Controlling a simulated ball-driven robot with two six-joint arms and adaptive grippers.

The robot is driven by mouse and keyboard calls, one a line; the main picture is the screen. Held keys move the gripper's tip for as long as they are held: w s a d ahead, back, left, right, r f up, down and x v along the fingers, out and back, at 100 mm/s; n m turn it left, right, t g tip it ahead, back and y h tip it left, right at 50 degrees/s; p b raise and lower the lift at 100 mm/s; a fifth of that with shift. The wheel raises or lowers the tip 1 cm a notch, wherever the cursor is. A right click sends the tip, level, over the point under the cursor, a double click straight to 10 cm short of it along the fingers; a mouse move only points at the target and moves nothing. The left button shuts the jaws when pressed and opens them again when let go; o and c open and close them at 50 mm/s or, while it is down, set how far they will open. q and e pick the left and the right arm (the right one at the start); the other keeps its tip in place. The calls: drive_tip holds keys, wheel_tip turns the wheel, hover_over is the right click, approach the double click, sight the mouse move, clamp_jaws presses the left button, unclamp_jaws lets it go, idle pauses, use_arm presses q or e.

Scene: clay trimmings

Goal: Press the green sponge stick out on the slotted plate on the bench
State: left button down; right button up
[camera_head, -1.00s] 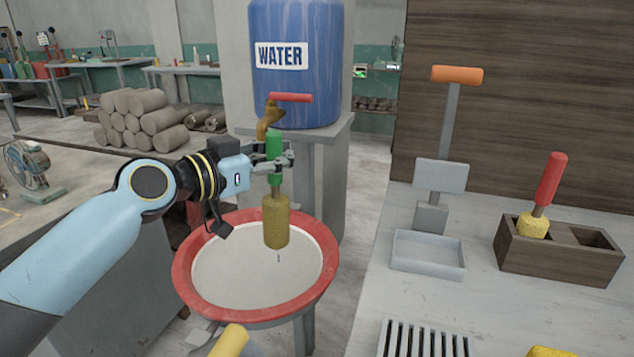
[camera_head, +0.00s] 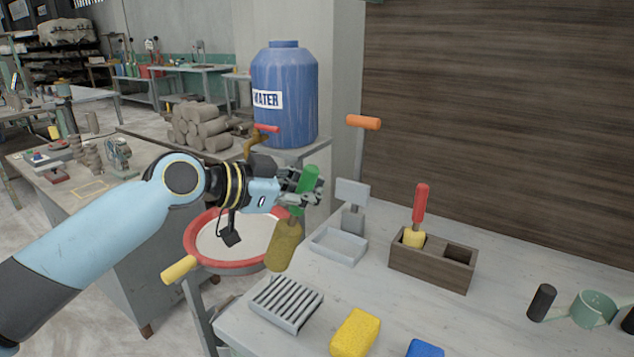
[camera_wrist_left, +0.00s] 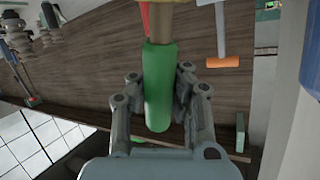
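The green sponge stick (camera_head: 309,182) has a green handle and a dark yellow sponge head (camera_head: 284,245). My left gripper (camera_head: 296,186) is shut on the green handle, and the stick hangs tilted with its head down and to the left. In the left wrist view the green handle (camera_wrist_left: 159,85) lies between the fingers of my left gripper (camera_wrist_left: 160,105). The grey slotted plate (camera_head: 287,303) lies on the bench (camera_head: 390,322), in front of and below the sponge head, which is clear of it. My right gripper is not in view.
The red-rimmed basin (camera_head: 196,238) is behind the sponge. A grey tray (camera_head: 339,245), a wooden holder (camera_head: 430,268) with a red-handled stick (camera_head: 421,203), a yellow sponge (camera_head: 355,334) and a blue block (camera_head: 426,349) are on the bench. The blue water barrel (camera_head: 285,110) stands behind.

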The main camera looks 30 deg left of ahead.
sight(298, 230)
use_arm(q)
drive_tip(key=shift+s+d, duration=0.15)
wheel_tip(298, 230, down, 6)
drive_tip(key=b, duration=0.4)
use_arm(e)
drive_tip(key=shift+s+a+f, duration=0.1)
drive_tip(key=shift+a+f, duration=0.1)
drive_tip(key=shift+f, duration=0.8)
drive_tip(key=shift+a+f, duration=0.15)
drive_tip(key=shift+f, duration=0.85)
use_arm(q)
drive_tip(key=shift+f+b, duration=0.8)
drive_tip(key=shift+b, duration=0.05)
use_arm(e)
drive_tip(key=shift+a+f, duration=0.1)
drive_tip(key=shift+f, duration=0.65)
use_arm(q)
drive_tip(key=shift+r, duration=0.1)
